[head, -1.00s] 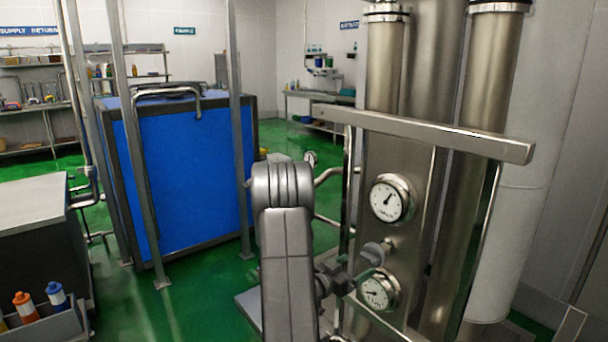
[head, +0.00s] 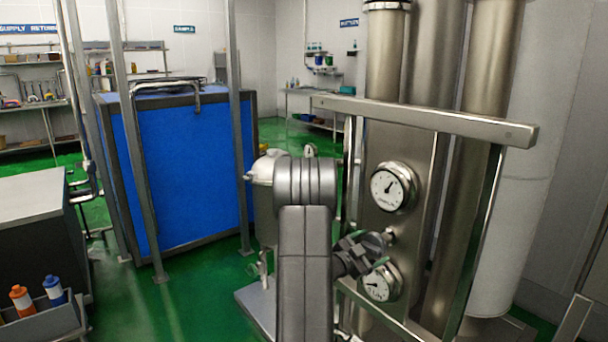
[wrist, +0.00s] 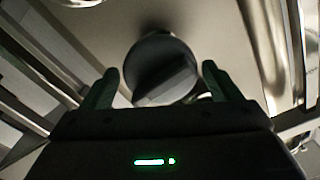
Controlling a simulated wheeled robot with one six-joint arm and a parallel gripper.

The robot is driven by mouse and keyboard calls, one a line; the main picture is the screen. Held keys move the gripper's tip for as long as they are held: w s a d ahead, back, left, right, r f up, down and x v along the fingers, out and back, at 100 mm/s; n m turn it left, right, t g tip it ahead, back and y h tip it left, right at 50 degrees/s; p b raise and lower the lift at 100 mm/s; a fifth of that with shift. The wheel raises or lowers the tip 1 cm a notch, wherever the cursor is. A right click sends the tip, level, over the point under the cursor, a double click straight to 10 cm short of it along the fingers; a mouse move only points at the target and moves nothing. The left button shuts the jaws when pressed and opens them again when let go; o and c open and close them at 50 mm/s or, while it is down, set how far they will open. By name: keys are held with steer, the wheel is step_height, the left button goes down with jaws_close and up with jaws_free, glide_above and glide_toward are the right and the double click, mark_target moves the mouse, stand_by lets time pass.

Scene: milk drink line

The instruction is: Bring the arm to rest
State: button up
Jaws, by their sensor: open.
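My gripper (head: 374,252) is open at a round dark grey knob (head: 378,242) on the front of the steel filter unit. In the wrist view, the knob (wrist: 160,72) with its raised grip bar appears between the two green-dark fingers of my gripper (wrist: 159,69). A gap shows on the left side of the knob; on the right I cannot tell whether the finger touches it. My arm stands bent in the middle of the head view and hides part of the unit's lower left side.
The upper gauge (head: 393,187) and lower gauge (head: 380,282) flank the knob closely. A steel crossbar (head: 430,120) runs above. A blue panelled unit (head: 190,170) stands behind posts at left. A counter (head: 30,200) and bottle tray (head: 45,325) are far left. Green floor is open between.

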steer(key=m+b, duration=0.3)
steer(key=m, duration=0.3)
steer(key=shift+f, duration=0.1)
steer(key=m+b, duration=0.1)
steer(key=m, duration=0.2)
steer(key=shift+m, duration=0.3)
steer(key=shift+m+b, duration=0.4)
steer(key=shift+m, duration=0.3)
steer(key=shift+a+r, duration=0.1)
steer(key=shift+r, duration=0.1)
